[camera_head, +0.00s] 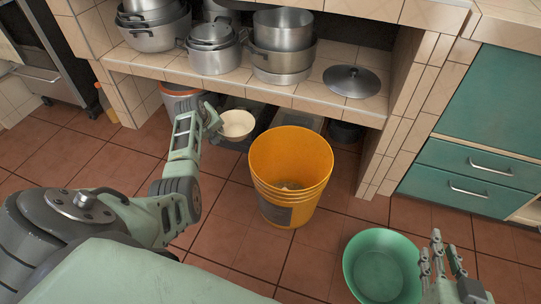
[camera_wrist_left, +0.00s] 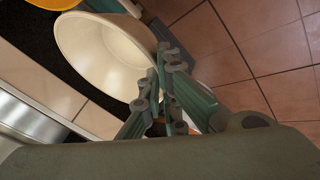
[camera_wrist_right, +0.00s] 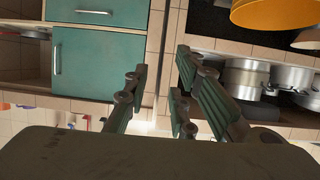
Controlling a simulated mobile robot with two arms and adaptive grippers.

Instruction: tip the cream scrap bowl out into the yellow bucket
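The cream scrap bowl (camera_head: 238,124) is left of the yellow bucket (camera_head: 263,175) in the head view, apart from it, with its opening facing up toward the camera. My left gripper (camera_head: 213,118) is at the bowl's left edge. In the left wrist view, the gripper (camera_wrist_left: 165,100) is closed at the rim of the bowl (camera_wrist_left: 105,50), whose visible inside looks plain and cream. The bucket stands upright on the floor, with a little something at its bottom. My right gripper (camera_head: 437,262) is open and empty above the green basin's right side.
A green basin (camera_head: 349,268) sits on the floor at the lower right. A tiled shelf (camera_head: 310,95) with steel pots (camera_head: 283,45) and a lid (camera_head: 351,81) runs behind. Grey containers stand beneath it. Teal drawers (camera_head: 470,165) are at the right.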

